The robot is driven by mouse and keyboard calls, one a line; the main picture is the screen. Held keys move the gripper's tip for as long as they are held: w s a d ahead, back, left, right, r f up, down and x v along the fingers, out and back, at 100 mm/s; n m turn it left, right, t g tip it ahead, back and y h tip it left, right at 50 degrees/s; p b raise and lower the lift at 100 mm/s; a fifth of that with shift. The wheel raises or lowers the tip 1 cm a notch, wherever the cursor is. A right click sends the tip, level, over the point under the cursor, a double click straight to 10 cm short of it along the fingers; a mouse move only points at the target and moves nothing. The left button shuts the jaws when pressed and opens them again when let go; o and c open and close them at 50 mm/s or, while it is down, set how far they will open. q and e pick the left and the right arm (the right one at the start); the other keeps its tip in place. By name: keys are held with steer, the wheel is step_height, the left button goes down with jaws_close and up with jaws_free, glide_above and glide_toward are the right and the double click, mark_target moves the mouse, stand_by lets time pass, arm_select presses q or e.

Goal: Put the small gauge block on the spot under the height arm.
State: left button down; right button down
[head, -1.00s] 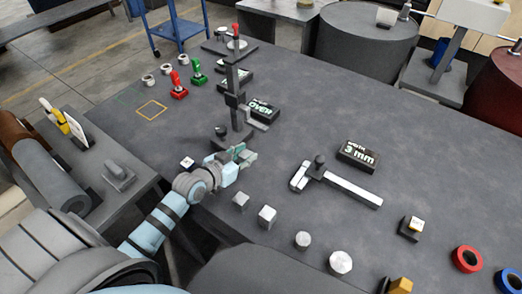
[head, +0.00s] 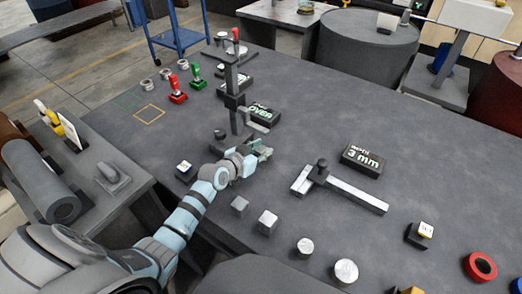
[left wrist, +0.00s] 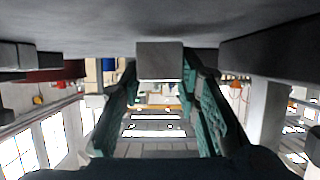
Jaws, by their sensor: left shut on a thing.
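The dark height stand (head: 233,108) rises from the table, with its arm (head: 262,128) jutting to the right. My left gripper (head: 263,151) is just in front of the stand's foot, low over the table, near and below the arm. In the left wrist view a small grey block (left wrist: 160,60) sits between the green fingers, and the gripper is shut on it. In the head view the fingers mostly hide the block. The spot under the arm cannot be made out behind the gripper. My right gripper is not in view.
Two grey blocks (head: 240,206) (head: 267,222) and two round pieces (head: 305,247) (head: 346,271) stand along the near edge. Red (head: 177,90) and green stamps stand at far left.

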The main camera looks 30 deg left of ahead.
arm_select(q)
steer(key=shift+f, duration=0.3)
steer(key=c, duration=1.2)
jaws_free()
steer(key=shift+r, duration=0.25)
steer(key=p+v, duration=0.1)
steer(key=v, duration=0.1)
steer(key=r+p+v, duration=0.1)
steer(key=p+v, duration=0.1)
steer(key=shift+w, duration=0.15)
steer(key=p+v, duration=0.2)
steer(key=v, duration=0.6)
steer(key=shift+s+f+p, duration=0.1)
steer(key=shift+s+p, duration=0.15)
steer(key=shift+p, duration=0.1)
steer(key=shift+f, duration=0.1)
